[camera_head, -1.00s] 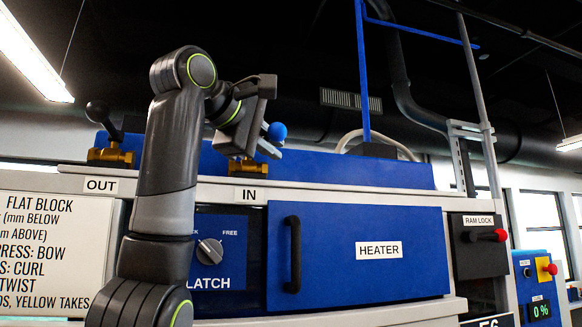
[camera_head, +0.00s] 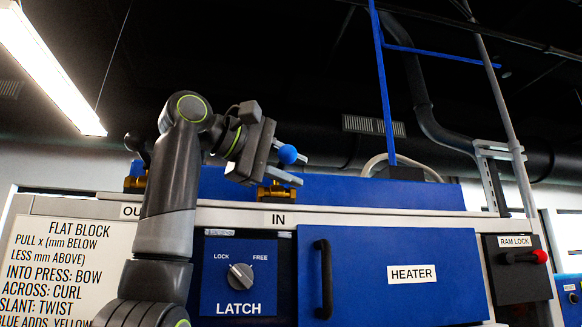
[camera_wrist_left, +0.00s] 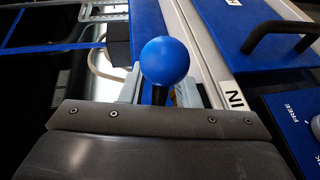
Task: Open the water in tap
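The water-in tap has a brass body (camera_head: 277,192) above the IN label (camera_head: 278,220) and a lever ending in a blue ball knob (camera_head: 287,154). My left gripper (camera_head: 297,170) is at the lever, its two fingers apart and reaching past it. In the left wrist view the blue ball (camera_wrist_left: 165,61) stands up between the fingers of my left gripper (camera_wrist_left: 160,90), with the dark stem below it in the gap. I cannot tell whether a finger touches the stem. My right gripper is not in view.
The OUT tap (camera_head: 133,184), with a dark knob, is partly behind my left arm. Below are the LATCH switch (camera_head: 240,277), the HEATER door (camera_head: 385,310) with a black handle (camera_head: 324,279), and the RAM LOCK lever (camera_head: 525,257). An instruction sign (camera_head: 65,265) is at left.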

